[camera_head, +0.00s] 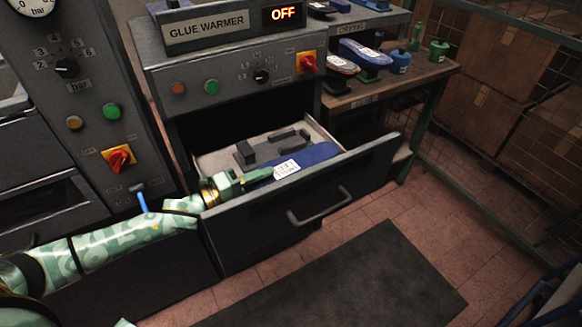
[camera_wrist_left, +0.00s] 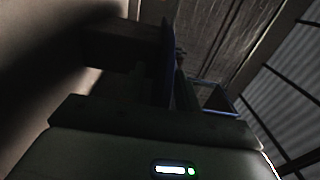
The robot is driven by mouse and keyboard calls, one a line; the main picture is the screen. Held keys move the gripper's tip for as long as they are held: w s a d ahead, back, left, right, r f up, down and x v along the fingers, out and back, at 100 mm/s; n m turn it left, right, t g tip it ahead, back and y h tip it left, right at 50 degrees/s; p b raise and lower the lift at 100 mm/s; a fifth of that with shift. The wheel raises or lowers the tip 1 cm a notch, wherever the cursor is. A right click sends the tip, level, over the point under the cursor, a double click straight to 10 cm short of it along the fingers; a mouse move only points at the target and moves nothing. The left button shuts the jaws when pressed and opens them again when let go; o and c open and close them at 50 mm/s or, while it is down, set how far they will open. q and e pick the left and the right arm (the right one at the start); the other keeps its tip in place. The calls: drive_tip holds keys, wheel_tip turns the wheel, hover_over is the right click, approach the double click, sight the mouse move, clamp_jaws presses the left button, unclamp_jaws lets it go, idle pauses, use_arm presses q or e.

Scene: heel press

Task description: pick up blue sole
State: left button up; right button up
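The blue sole (camera_head: 318,153) lies in the open drawer (camera_head: 228,158) of the glue warmer, along the drawer's front side. A white label (camera_head: 287,168) shows on it. My left gripper (camera_head: 260,175) reaches over the drawer's front left corner and is at the sole's left end. In the left wrist view, a thin blue edge (camera_wrist_left: 168,60) stands upright just ahead of the dark gripper, likely the sole seen edge-on. The picture is too dark to tell whether the fingers close on it. My right gripper is not in view.
Dark blocks (camera_head: 246,152) stand in the drawer behind the sole. The drawer front (camera_head: 350,180) with its handle (camera_head: 320,208) juts out over the floor. A dark mat (camera_head: 345,285) lies on the floor.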

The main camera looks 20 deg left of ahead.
use_arm(q)
clamp_jaws()
drive_tip(key=shift+r, duration=0.15)
